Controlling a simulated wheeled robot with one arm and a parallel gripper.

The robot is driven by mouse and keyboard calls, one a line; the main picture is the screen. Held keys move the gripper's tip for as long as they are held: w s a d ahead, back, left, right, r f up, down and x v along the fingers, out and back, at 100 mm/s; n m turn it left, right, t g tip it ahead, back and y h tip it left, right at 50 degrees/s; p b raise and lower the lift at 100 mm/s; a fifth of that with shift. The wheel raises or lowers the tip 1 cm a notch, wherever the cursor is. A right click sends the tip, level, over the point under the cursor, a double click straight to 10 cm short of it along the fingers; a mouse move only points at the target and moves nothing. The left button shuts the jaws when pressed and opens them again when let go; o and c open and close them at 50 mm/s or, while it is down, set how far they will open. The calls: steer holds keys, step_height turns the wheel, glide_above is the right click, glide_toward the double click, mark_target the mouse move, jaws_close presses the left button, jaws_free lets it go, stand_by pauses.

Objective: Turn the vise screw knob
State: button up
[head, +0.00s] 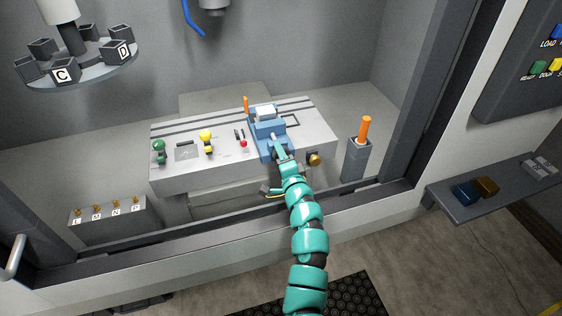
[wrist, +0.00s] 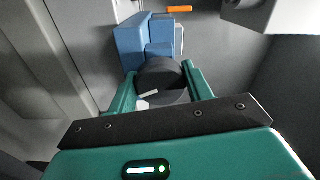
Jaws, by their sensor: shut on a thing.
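The blue vise (head: 268,130) stands on the grey machine table, with a pale block (head: 265,112) at its top in the head view. In the wrist view the vise (wrist: 135,45) is straight ahead, and its dark round screw knob (wrist: 160,80) with a white mark faces me. My gripper (wrist: 160,88) is shut on the knob, one green finger on each side of it. In the head view my gripper (head: 277,145) reaches the front of the vise, and the knob is hidden there.
The grey table (head: 170,178) also carries green and yellow knobs and a small red-topped part. A brass knob (head: 314,160) sits at its front right. A grey holder (head: 357,162) with an orange handle stands right of it. The booth's front sill lies under my arm.

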steer(key=n+b, duration=0.1)
steer(key=n, duration=0.1)
steer(key=n+b, duration=0.1)
steer(key=shift+f+n+b, duration=0.3)
steer(key=shift+f+n, duration=0.05)
steer(key=shift+n, duration=0.05)
steer(key=n+b, duration=0.3)
steer(key=shift+n, duration=0.3)
steer(key=n+b, duration=0.3)
steer(key=n, duration=0.1)
steer(key=shift+d, duration=0.1)
steer(key=shift+r+b, duration=0.1)
steer(key=shift+b, duration=0.25)
steer(key=o, duration=1)
steer(key=shift+r, duration=0.1)
